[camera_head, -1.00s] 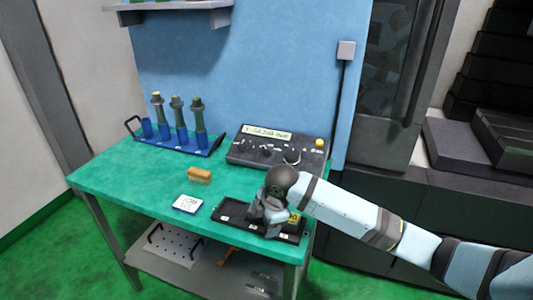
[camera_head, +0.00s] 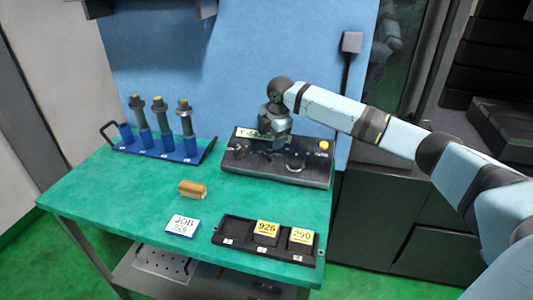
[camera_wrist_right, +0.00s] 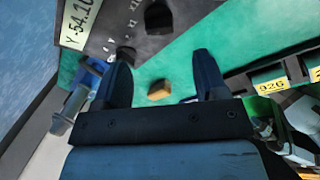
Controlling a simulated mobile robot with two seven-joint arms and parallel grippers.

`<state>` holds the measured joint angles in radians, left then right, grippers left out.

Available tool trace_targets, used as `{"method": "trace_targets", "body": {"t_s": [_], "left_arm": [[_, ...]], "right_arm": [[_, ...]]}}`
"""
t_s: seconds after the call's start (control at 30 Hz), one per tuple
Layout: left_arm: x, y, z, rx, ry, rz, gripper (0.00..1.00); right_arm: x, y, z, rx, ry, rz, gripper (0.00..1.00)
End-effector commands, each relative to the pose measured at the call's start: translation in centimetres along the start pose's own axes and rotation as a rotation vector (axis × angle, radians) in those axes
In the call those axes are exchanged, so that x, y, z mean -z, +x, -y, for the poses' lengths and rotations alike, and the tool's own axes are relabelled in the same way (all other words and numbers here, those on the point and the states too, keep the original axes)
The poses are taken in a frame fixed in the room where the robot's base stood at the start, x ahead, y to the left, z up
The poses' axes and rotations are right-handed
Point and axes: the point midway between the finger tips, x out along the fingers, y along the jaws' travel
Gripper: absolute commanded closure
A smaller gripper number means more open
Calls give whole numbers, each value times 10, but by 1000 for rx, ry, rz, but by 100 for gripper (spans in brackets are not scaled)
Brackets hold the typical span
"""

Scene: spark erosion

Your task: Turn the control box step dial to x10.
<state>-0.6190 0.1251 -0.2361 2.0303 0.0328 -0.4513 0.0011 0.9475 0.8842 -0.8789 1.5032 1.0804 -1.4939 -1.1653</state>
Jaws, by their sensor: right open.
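The dark control box (camera_head: 300,178) sits at the back right of the green table, with a pale display and black knobs on its top. My right gripper (camera_head: 272,138) is above the box's left half and hides part of the display and some controls. A black knob (camera_head: 295,160) stands clear to its right. In the right wrist view the gripper (camera_wrist_right: 161,62) is open and empty. One black knob (camera_wrist_right: 158,17) shows beyond the fingers, and another (camera_wrist_right: 126,54) is by the left finger; contact cannot be told. I cannot read which dial is the step dial or its setting.
A blue rack (camera_head: 160,150) with several holders stands at the back left. A brown-and-tan block (camera_head: 193,189), a JOB card (camera_head: 182,226) and a black tray (camera_head: 240,241) with yellow-labelled pieces lie in front. A yellow button (camera_head: 324,145) is on the box's right.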

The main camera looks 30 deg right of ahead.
Motion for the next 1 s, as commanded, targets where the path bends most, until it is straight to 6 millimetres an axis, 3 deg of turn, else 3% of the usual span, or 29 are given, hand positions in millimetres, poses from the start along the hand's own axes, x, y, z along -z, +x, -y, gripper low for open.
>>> {"method": "trace_targets", "body": {"t_s": [0.2, 0.4, 0.8, 0.83, 1.0], "left_arm": [[7, 4, 1, 1, -2, -15, 57], [8, 5, 2, 2, -5, -16, 57], [7, 5, 2, 3, -5, -14, 57], [7, 5, 2, 3, -5, -14, 57], [7, 5, 3, 3, -2, -13, 57]], "right_arm": [[0, 46, 0, 2, 1, 0, 34], [0, 72, 0, 0, 0, 0, 34], [0, 80, 0, -1, 0, 1, 34], [0, 80, 0, -1, 0, 1, 36], [0, 80, 0, -1, 0, 1, 75]]}}
